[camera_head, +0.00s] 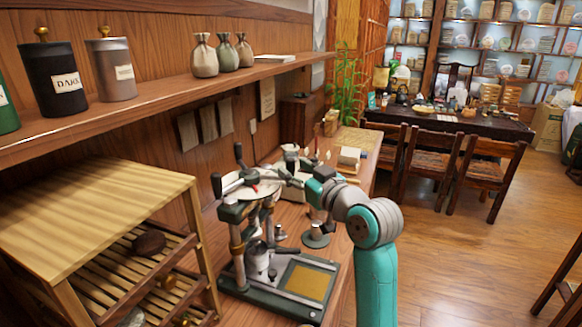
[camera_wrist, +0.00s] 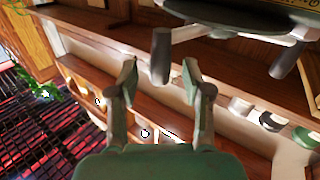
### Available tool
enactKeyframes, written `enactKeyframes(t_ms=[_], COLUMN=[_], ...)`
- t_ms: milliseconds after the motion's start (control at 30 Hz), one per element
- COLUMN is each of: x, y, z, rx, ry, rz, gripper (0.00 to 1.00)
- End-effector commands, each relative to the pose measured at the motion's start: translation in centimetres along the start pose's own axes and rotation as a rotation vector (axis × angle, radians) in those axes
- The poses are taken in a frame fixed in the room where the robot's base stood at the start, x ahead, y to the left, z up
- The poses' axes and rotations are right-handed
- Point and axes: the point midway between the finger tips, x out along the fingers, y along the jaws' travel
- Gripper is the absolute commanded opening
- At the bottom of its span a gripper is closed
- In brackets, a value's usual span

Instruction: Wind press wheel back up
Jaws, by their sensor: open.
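The press (camera_head: 236,240) stands on the wooden counter in the head view, with a dark green frame and metal posts. Its wheel (camera_head: 250,192) is on top, with dark handles (camera_head: 239,155) sticking up around it. In the wrist view the wheel's dark underside (camera_wrist: 235,14) fills the top edge, and a dark peg-like handle (camera_wrist: 161,56) hangs from it. My gripper (camera_wrist: 160,78) is open, with one finger on each side of this handle's end. I see gaps at both sides; whether the handle is within finger depth is unclear. The head view shows my wrist right of the wheel.
A slatted wooden rack (camera_head: 95,215) stands close left of the press. A wall shelf (camera_head: 150,105) with canisters and pouches runs above. A small round metal stand (camera_head: 316,238) is on the counter near my arm. Open floor lies at right.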

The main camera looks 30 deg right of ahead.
Motion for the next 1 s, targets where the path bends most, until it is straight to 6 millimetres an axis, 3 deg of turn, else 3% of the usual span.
enactKeyframes(t_ms=[200, 533, 567, 700, 767, 1000], x=[2.0, 2.3, 2.3, 2.3, 2.3, 2.3], y=[0.0, 0.0, 0.0, 0.0, 0.0, 0.0], z=[0.0, 0.0, 0.0, 0.0, 0.0, 0.0], rx=[0.0, 0.0, 0.0, 0.0, 0.0, 0.0], ry=[0.0, 0.0, 0.0, 0.0, 0.0, 0.0], rz=[0.0, 0.0, 0.0, 0.0, 0.0, -0.001], gripper=[0.49, 0.49, 0.47, 0.12, 0.0, 0.0])
